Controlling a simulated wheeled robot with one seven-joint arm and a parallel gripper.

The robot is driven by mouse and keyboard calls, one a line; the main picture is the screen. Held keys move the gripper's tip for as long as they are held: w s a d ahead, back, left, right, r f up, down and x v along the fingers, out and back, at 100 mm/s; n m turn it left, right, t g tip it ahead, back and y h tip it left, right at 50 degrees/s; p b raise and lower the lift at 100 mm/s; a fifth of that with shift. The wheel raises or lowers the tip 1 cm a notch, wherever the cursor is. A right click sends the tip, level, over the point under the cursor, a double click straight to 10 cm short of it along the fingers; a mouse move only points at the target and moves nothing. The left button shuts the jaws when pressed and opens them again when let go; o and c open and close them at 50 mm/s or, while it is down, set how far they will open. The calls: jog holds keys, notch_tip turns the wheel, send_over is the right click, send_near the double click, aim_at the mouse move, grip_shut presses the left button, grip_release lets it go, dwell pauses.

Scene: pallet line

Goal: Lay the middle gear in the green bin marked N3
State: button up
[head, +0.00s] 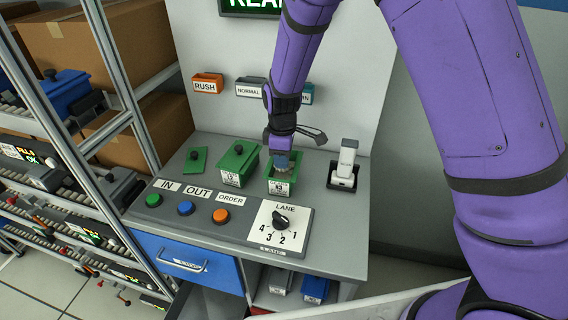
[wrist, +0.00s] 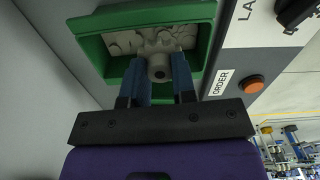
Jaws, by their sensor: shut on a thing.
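My gripper (head: 281,160) points down into an open green bin (head: 293,178) on the grey console. The bin's white front label is too small to read surely. In the wrist view, the two blue fingers of my gripper (wrist: 158,72) are shut on a grey gear (wrist: 158,64) with a round, holed hub. The gear is inside the mouth of the green bin (wrist: 90,50), over or among other grey parts; I cannot tell whether it touches them. In the head view, my gripper mostly hides the gear.
A second green bin (head: 238,165) with a lid stands to the left, and a flat green piece (head: 195,160) lies further left. A white device in a stand (head: 345,165) is to the right. Buttons and a lane dial (head: 281,219) are in front.

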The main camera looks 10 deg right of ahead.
jog(key=shift+w+d, duration=0.25)
jog(key=shift+w, duration=0.45)
jog(key=shift+f, duration=1.8)
jog(key=o, duration=0.9)
jog(key=shift+f, duration=0.15)
notch_tip(320, 180, up, 12)
jog(key=shift+r, duration=0.2)
